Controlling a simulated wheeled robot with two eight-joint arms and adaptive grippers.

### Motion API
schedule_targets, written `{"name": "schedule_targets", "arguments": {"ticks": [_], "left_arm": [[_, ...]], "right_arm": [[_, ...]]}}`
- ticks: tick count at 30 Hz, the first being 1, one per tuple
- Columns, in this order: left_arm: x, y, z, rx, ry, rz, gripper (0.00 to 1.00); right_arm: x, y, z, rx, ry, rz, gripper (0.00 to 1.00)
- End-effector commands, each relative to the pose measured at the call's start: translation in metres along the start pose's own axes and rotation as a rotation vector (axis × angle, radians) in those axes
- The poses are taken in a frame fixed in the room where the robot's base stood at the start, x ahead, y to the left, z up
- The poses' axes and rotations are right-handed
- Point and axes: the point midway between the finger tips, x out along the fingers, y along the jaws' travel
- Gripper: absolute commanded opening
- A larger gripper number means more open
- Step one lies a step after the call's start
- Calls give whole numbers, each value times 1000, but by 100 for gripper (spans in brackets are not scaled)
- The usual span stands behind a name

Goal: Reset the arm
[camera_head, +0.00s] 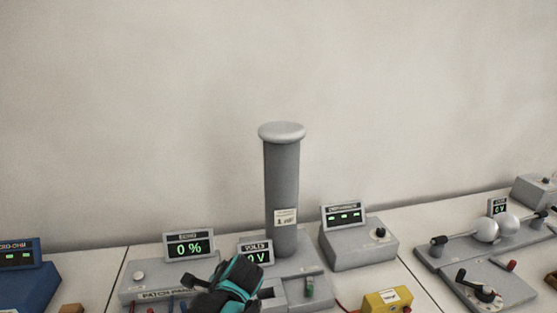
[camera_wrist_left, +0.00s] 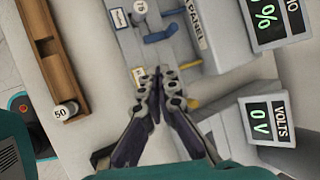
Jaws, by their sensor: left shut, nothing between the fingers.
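My left gripper (camera_wrist_left: 160,78) shows in the left wrist view with its two dark fingers together at the tips and nothing between them. It is over the grey patch panel (camera_wrist_left: 190,45), near its lower edge; I cannot tell whether the tips touch it. In the head view the dark and teal part of my left arm (camera_head: 230,288) stands at the bottom middle, in front of the grey panel units. The fingertips are not clear there. My right gripper is in neither view.
A tall grey column (camera_head: 282,190) stands behind my left arm. Displays reading 0 % (camera_head: 190,247) and 0 V (camera_wrist_left: 262,122) are close by. A wooden rack (camera_wrist_left: 50,60) holds a weight marked 50 (camera_wrist_left: 64,111). A yellow box (camera_head: 387,300) and a two-sphere device (camera_head: 487,231) stand right.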

Motion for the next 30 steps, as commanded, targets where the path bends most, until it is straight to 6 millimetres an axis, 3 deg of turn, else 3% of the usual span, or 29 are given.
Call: {"name": "schedule_targets", "arguments": {"ticks": [3, 9, 15, 21, 30], "left_arm": [[-7, 35, 14, -331, 137, 8, 0], [-19, 86, 18, -915, 363, 71, 0], [-25, 116, 14, -1353, 522, 156, 0], [-27, 124, 12, -1514, 580, 198, 0], [-27, 124, 11, -1518, 581, 199, 0]], "right_arm": [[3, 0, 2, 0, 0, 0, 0], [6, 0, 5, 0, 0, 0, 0], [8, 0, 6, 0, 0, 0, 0], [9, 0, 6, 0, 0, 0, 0], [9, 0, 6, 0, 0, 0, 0]]}}
